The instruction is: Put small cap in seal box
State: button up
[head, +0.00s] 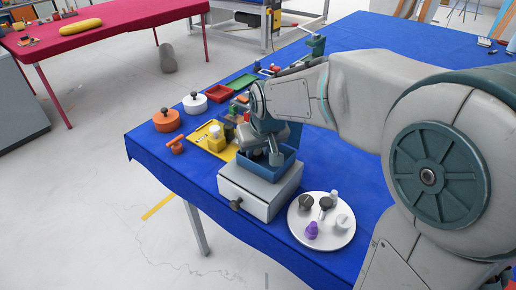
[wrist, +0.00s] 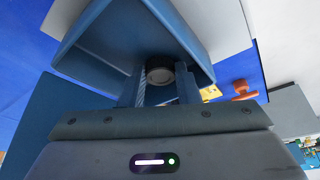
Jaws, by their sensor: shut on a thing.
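My gripper (head: 275,157) reaches down into an open blue box (head: 285,168), which I take to be the seal box. The box sits on a white drawer unit (head: 243,197) near the table's front edge. In the wrist view my gripper (wrist: 160,88) is shut on a small round dark-rimmed piece with a paler middle, which looks like the small cap (wrist: 160,72). The blue box (wrist: 165,30) is right beyond the fingertips in that view. The cap is hidden in the head view, and I cannot tell whether it touches the box floor.
A round white tray (head: 330,240) with several small pieces stands right of the drawer unit. A yellow tray (head: 208,146), an orange pot (head: 166,121) and a white pot (head: 195,105) stand to the left. Red (head: 219,93) and green (head: 243,82) trays lie behind.

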jog(key=shift+f, duration=0.15)
jog(key=o, duration=0.7)
jog(key=shift+c, duration=0.2)
jog(key=shift+r, duration=0.45)
jog(key=v, duration=1.1)
jog(key=s+d+f+m+g+h, duration=0.1)
jog(key=s+d+f+m, duration=0.2)
jog(key=s+d+f, duration=0.8)
jog(key=s+d, duration=0.1)
jog(key=s, duration=0.2)
jog(key=shift+s+d+m, duration=0.25)
jog(key=shift+s+m, duration=0.15)
